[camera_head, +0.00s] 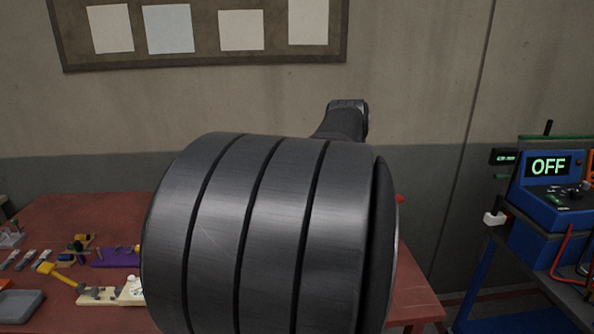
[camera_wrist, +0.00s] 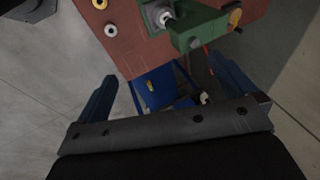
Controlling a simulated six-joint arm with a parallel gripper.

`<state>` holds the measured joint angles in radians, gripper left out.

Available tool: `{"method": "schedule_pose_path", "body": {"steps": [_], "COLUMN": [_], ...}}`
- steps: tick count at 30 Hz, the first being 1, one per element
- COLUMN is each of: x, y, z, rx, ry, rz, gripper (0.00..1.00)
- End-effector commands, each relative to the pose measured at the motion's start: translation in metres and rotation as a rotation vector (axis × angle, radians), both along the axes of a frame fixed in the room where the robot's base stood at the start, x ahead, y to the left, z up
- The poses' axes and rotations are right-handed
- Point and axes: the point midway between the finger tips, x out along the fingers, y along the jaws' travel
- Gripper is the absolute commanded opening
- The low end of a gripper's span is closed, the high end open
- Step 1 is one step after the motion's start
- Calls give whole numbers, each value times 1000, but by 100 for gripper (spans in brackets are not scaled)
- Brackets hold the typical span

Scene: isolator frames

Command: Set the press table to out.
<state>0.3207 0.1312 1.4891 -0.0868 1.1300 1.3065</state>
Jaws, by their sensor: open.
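A green machine (camera_wrist: 203,30), which looks like the press, stands on the red bench top in the wrist view. A grey metal plate with a round silver part (camera_wrist: 160,14) sits at its left, and a yellow-orange knob or handle (camera_wrist: 235,18) is at its right. I cannot tell which part is the press table or how it is set. My gripper (camera_wrist: 164,68) has its two blue fingers wide apart with nothing between them, apart from the machine and near the bench's front edge. In the head view my arm hides the press and gripper.
The red bench (camera_head: 95,215) holds tools and a yellow hammer (camera_head: 60,276) at left. A blue device (camera_head: 550,185) reading OFF stands on a cart at right. Blue bins (camera_wrist: 155,88) show below the bench edge. Two ring-shaped parts (camera_wrist: 111,30) lie beside the machine.

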Motion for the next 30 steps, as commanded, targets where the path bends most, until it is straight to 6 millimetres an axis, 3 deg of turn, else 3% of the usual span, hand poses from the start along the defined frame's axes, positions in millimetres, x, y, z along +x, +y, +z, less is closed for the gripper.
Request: {"method": "schedule_pose_path", "body": {"steps": [1, 5, 9, 15, 21, 30], "x": [0, 8, 35, 77, 99, 104], "y": [0, 4, 19, 52, 74, 66], "z": [0, -8, -37, -88, -117, -146], "rx": [0, -10, -54, -156, -227, -240], "ry": [0, 24, 108, 243, 313, 326], "rz": [0, 16, 68, 163, 217, 224], "gripper": [94, 69, 41, 41, 41, 41]}}
